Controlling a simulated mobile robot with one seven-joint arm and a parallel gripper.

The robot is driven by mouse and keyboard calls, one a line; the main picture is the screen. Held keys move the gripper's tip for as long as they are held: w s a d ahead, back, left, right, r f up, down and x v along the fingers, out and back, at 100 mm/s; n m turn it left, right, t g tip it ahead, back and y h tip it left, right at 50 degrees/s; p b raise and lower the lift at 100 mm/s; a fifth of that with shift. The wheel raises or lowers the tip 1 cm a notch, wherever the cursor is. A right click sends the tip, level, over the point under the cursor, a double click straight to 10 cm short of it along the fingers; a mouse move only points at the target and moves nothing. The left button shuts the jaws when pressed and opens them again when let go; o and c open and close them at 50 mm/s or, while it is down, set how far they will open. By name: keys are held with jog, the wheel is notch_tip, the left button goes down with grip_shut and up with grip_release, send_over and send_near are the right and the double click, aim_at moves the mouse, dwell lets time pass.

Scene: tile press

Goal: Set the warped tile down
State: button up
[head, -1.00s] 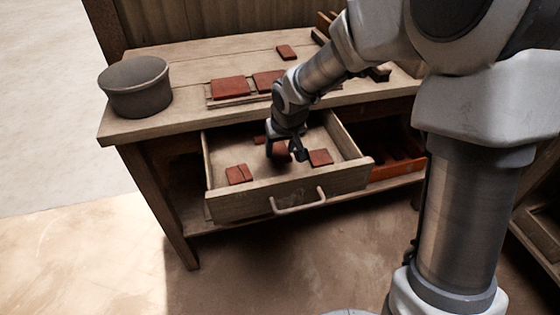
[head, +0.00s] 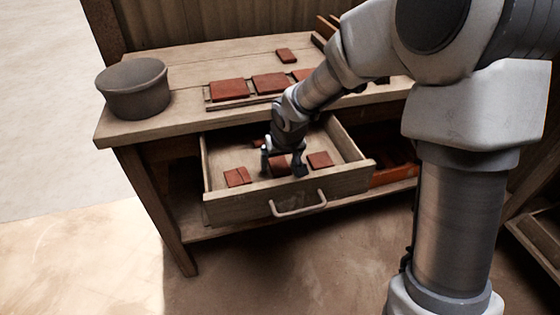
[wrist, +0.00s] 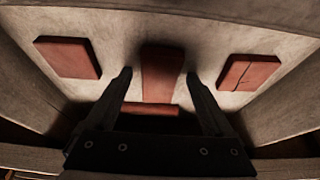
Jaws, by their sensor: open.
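The red-brown tile between my fingers (head: 279,165) lies on the floor of the open drawer (head: 250,207), near its middle. It shows in the wrist view as a plain upright rectangle (wrist: 162,85); I cannot make out a warp in it. My gripper (head: 283,167) is open, low in the drawer, with one finger on each side of this tile. In the wrist view both fingers of my gripper (wrist: 159,74) stand apart from the tile's sides, with gaps. In the head view my gripper hides part of the tile.
In the drawer, a cracked tile (head: 238,177) lies left, a plain tile (head: 320,160) right, and another tile (wrist: 149,109) towards the back. The bench top holds a grey tub (head: 136,92), several tiles on a board (head: 228,105) and a loose tile (head: 286,55).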

jog(key=shift+r, duration=0.1)
jog(key=shift+r+p, duration=0.2)
jog(key=shift+p, duration=0.1)
jog(key=p+v, duration=0.5)
jog(key=v, duration=0.6)
jog(key=s+d+r+m, duration=0.1)
jog(key=s+d+r, duration=0.3)
jog(key=s, duration=0.3)
jog(key=s+d+r+m+t, duration=0.1)
jog(key=s+d+r, duration=0.3)
jog(key=s, duration=0.3)
jog(key=s+d+r+m+h, duration=0.1)
jog(key=s+d+r, duration=0.3)
jog(key=s, duration=0.3)
jog(key=shift+d+r, duration=0.3)
jog(key=shift+d, duration=0.3)
